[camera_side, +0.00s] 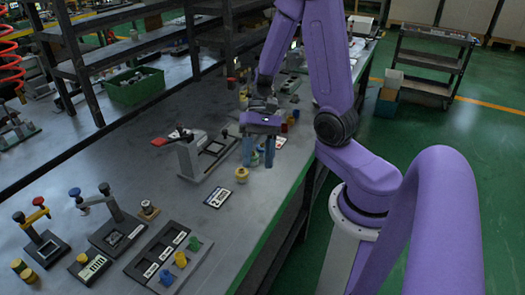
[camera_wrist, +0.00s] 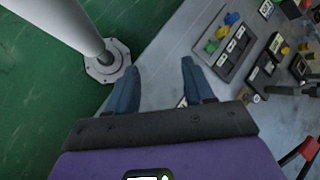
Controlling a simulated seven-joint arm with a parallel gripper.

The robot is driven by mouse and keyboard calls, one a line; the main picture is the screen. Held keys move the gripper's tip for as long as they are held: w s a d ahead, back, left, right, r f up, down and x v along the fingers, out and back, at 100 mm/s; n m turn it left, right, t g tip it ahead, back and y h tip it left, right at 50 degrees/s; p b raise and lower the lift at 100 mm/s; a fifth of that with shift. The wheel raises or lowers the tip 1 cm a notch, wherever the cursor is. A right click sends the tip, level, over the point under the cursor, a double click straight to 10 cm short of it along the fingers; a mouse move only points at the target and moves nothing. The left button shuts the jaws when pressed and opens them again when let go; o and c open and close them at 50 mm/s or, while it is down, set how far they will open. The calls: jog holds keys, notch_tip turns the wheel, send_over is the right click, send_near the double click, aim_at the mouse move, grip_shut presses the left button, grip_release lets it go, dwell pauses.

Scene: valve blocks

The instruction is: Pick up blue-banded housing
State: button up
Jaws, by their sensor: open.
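My gripper (camera_side: 258,160) points down over the bench in the side view, its two blue fingers apart. In the wrist view my gripper (camera_wrist: 158,70) is open, with nothing seen held between the fingers. I cannot make out for sure which piece is the blue-banded housing. A small yellow round piece (camera_side: 241,174) stands on the bench just left of the fingers, and no blue band can be made out on it. Pieces just behind the fingers are partly hidden. A blue piece (camera_side: 168,278) sits on a dark labelled tray (camera_side: 140,268) at the front; it also shows in the wrist view (camera_wrist: 232,18).
A yellow piece (camera_side: 181,260) and a green piece (camera_side: 194,243) share that tray. A grey press-like fixture with a red handle (camera_side: 190,155) stands left of my gripper. A white card (camera_side: 217,197) lies nearby. Lever fixtures (camera_side: 42,243) stand at front left. Shelving lines the back.

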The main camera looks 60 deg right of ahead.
aim_at(263, 150)
jog(key=w+d+f+m+t+y, duration=0.1)
jog(key=w+d+f+m+t, duration=0.1)
jog(key=d+m+t, duration=0.5)
jog(key=w+d+f+m+t, duration=0.2)
jog(key=d+m+t, duration=0.25)
jog(key=m, duration=0.55)
jog(key=s+d+f+m+t+h, duration=0.35)
jog(key=s+d+m+h, duration=0.6)
jog(key=m, duration=0.45)
jog(key=shift+h, duration=0.45)
jog(key=shift+x, duration=8.8)
jog(key=shift+s+d+f, duration=0.15)
jog(key=shift+f, duration=0.05)
jog(key=c, duration=0.8)
